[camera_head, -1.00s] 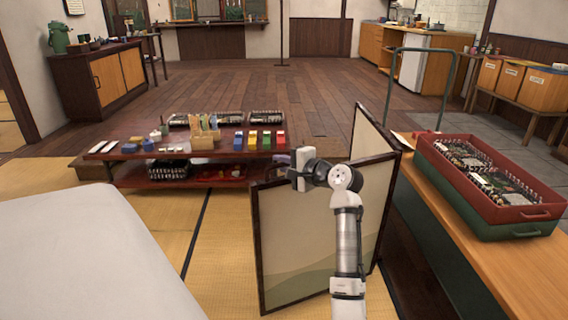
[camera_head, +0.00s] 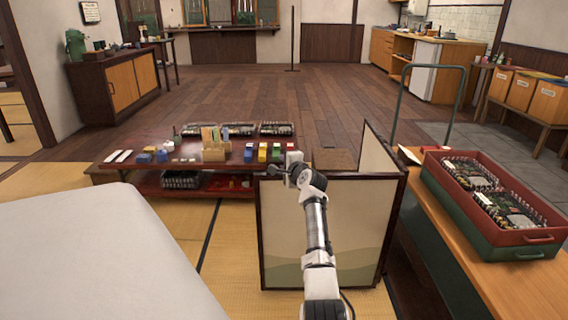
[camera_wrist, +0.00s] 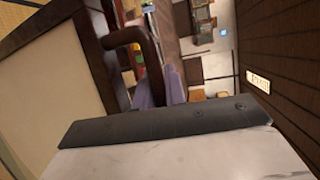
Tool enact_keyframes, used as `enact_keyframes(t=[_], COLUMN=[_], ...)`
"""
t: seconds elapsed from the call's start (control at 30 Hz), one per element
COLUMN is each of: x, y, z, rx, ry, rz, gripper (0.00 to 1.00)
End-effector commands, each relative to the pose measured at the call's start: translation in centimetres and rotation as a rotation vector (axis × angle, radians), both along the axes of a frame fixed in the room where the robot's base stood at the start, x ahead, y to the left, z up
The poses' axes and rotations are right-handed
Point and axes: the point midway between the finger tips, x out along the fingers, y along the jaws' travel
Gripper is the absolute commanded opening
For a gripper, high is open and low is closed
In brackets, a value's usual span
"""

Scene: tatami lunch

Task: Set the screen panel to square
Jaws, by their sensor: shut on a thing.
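The folding screen has a front panel (camera_head: 325,235) with cream paper, a green hill pattern and a dark frame. It stands upright and faces me almost flat in the head view. The second leaf (camera_head: 377,150) joins it at the right edge and runs back from it at an angle. My gripper (camera_wrist: 158,88) is at the front panel's upper left, partly hidden by my arm in the head view. In the wrist view, its purple fingers are shut at a dark curved handle (camera_wrist: 140,40) beside the panel's frame. The exact contact is partly hidden.
A low red table (camera_head: 125,170) with blocks and trays stands behind the screen. A wooden bench (camera_head: 470,275) with a red and green crate (camera_head: 520,240) is close on the right. A white surface (camera_head: 90,250) fills the lower left. Tatami lies between.

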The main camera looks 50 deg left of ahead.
Motion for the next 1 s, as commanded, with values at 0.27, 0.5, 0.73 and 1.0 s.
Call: enact_keyframes(t=[0.27,0.5,0.73,1.0], x=[0.5,0.2,0.1,-0.6], y=[-0.2,-0.1,-0.3,-2.7], z=[0.6,0.4,0.4,0.9], rx=[0.011,0.007,0.006,0.006], ry=[-0.005,-0.003,-0.003,-0.003], rz=[-0.01,-0.006,-0.003,-0.005], gripper=[0.21,0.34,0.34,0.34])
